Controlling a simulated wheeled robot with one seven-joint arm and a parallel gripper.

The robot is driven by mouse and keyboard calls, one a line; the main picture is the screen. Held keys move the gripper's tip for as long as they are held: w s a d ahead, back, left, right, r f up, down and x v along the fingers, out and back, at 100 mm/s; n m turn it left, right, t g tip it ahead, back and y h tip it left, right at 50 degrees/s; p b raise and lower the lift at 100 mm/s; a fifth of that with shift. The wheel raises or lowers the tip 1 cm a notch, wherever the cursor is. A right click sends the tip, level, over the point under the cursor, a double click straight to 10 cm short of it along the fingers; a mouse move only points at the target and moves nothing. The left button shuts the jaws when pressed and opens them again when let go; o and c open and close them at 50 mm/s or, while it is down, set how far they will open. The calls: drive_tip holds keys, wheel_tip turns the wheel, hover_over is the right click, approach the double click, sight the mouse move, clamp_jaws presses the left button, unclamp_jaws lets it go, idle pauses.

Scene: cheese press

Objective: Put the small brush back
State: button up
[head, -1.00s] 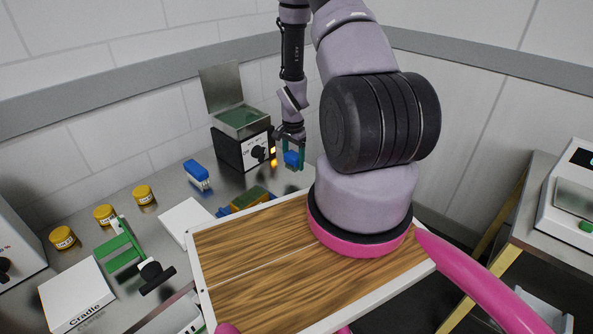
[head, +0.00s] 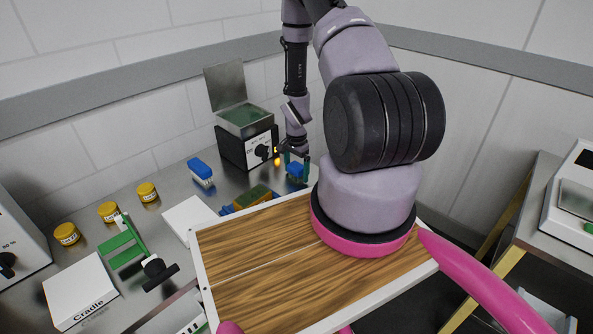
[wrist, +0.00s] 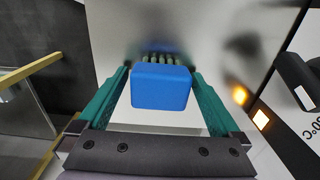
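The small brush (wrist: 161,88) is a blue block with pale bristles along its far side in the wrist view. In the head view the small brush (head: 295,171) is low over the metal bench, beside the black control box. My gripper (wrist: 161,72) has its teal fingers on both sides of the blue block, meeting its edges near the tips. In the head view my gripper (head: 296,164) points down with the block between its fingers. I cannot tell whether the bristles touch the bench. The spot behind my arm is hidden.
The black box (head: 246,150) with a dial and raised lid stands just left of my gripper. A larger blue brush (head: 201,172), yellow jars (head: 108,211), a green tool (head: 122,248) and a white box (head: 80,290) lie farther left. A wooden board (head: 255,255) is in front.

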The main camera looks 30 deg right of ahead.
drive_tip(key=shift+r, duration=0.15)
wheel_tip(320, 180, up, 12)
idle(0.4)
wheel_tip(320, 180, up, 12)
drive_tip(key=n+t, duration=0.1)
drive_tip(key=n, duration=0.1)
hover_over(297, 165)
drive_tip(key=w+a, duration=0.2)
drive_tip(key=s+a+r+n+t, duration=0.1)
drive_tip(key=a+r, duration=0.1)
drive_tip(key=r, duration=0.5)
drive_tip(key=s+a+r+n+t, duration=0.1)
drive_tip(key=s+a+r, duration=0.1)
drive_tip(key=r, duration=0.5)
drive_tip(key=s+a+r+n+t+y, duration=0.1)
drive_tip(key=s+a+r+n+t, duration=0.1)
drive_tip(key=s+r, duration=0.7)
drive_tip(key=s+a+r+n+t+y, duration=0.1)
drive_tip(key=s+a+r+n+t, duration=0.1)
drive_tip(key=s+a+r, duration=0.3)
drive_tip(key=s+r+n, duration=0.1)
drive_tip(key=s+r, duration=0.3)
drive_tip(key=shift+s+a+r+n, duration=0.3)
drive_tip(key=shift+r+n, duration=0.05)
drive_tip(key=shift+n, duration=0.05)
drive_tip(key=shift+c, duration=0.3)
